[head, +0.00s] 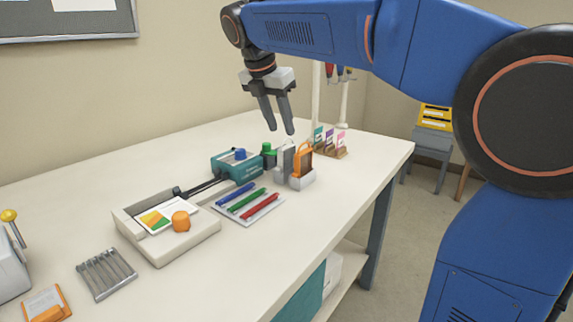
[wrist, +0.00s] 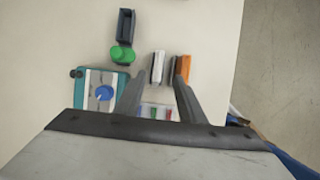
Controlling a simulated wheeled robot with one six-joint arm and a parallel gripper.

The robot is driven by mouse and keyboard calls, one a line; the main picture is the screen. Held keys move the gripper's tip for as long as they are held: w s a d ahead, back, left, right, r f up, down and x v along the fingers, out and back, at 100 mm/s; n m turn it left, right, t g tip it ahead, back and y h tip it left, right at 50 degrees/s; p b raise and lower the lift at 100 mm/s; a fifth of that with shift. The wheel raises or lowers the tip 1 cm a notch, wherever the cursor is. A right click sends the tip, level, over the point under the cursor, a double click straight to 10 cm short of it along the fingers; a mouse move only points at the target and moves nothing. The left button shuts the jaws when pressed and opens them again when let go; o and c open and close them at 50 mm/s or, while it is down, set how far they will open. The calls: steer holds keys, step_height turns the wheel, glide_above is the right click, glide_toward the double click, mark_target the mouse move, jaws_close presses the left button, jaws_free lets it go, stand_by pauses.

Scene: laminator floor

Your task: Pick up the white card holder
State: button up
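The white card holder (head: 285,160) stands upright beside an orange card holder (head: 303,160) in a pale stand (head: 301,181) on the table. In the wrist view the white card holder (wrist: 157,66) shows as a narrow pale and grey strip, left of the orange one (wrist: 184,66). My gripper (head: 280,131) is open and empty, pointing down above the white card holder and apart from it. In the wrist view the white card holder appears between the fingertips of my gripper (wrist: 158,75); the right fingertip overlaps the view near the orange holder.
A green-topped item (head: 268,152) and a teal box with a blue knob (head: 236,162) stand close on the left. A tray of coloured pens (head: 247,203) lies in front. Small coloured cards in a rack (head: 329,145) stand behind, to the right. The table's right edge is near.

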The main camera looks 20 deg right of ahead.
mark_target(285, 147)
steer(key=x, duration=0.5)
steer(key=shift+f, duration=0.2)
steer(key=shift+a+x, duration=0.15)
steer(key=shift+x, duration=1.2)
steer(key=shift+a+x, duration=0.15)
steer(key=shift+x, duration=1.2)
jaws_close()
